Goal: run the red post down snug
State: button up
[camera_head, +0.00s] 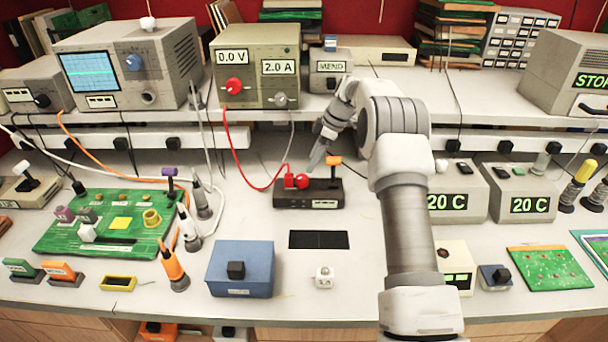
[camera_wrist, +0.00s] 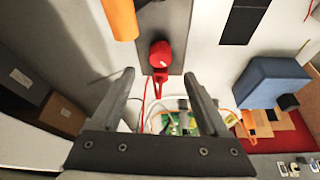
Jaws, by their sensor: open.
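The red post (camera_head: 302,181) is a round red knob on top of a dark terminal box (camera_head: 322,202), near the middle of the bench. A red lead's end (camera_head: 288,176) sits beside it on the left. In the wrist view the red post (camera_wrist: 161,53) stands upright ahead of my fingertips, with the red lead's fork (camera_wrist: 159,76) at its base. I cannot tell whether the post is seated tight. My gripper (camera_head: 315,160) is above the box; in the wrist view its fingers (camera_wrist: 159,78) are apart, with nothing held between them.
An orange-topped post (camera_head: 334,160) stands on the same box, close to the right. The red lead (camera_head: 233,160) runs to the power supply (camera_head: 257,65) behind. A blue box (camera_head: 240,262) and a black pad (camera_head: 319,239) lie in front.

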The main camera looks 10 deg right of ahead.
aim_at(303, 177)
jog(key=x, duration=0.7)
jog(key=shift+f+p, duration=0.35)
jog(key=shift+p, duration=0.05)
grip_shut()
